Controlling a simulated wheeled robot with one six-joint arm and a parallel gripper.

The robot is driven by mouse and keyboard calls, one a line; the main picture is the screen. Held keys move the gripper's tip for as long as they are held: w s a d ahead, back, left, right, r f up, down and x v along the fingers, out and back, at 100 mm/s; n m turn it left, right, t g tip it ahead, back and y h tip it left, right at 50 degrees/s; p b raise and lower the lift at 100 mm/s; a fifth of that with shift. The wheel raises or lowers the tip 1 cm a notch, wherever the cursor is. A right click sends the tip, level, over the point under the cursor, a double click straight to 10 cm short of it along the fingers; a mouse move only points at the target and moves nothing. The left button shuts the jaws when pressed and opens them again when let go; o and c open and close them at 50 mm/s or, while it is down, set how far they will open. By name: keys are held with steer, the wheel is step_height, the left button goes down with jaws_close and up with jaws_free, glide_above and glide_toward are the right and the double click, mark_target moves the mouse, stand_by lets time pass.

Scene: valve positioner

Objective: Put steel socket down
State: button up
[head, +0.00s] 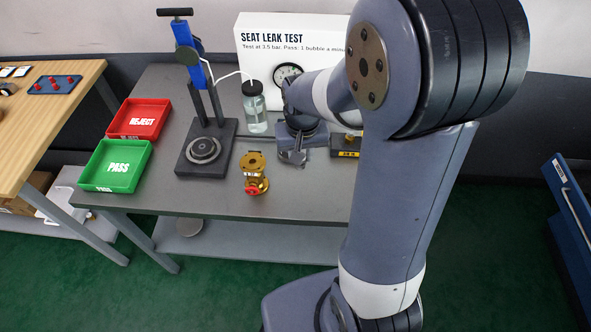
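My gripper (293,158) points down over the grey bench (215,203), behind and to the right of a brass valve (253,172) with a red part at its front. The gripper is small in this view and partly covered by its own wrist. I cannot tell whether its fingers are open or shut, or whether they hold anything. I cannot make out a steel socket anywhere; it may be hidden by the gripper or by my arm, which covers the bench's right side.
A green PASS tray (84,178) and a red REJECT tray (163,105) sit at the bench's left. A test stand (177,165) with a blue column, a water bottle (255,108), a gauge (288,74) and a sign (300,34) stand behind.

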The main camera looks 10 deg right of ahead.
step_height(320, 180, down, 9)
steer(key=shift+f, duration=0.2)
stand_by(0.3)
steer(key=shift+f, duration=0.1)
steer(key=shift+f, duration=0.15)
steer(key=o, duration=1)
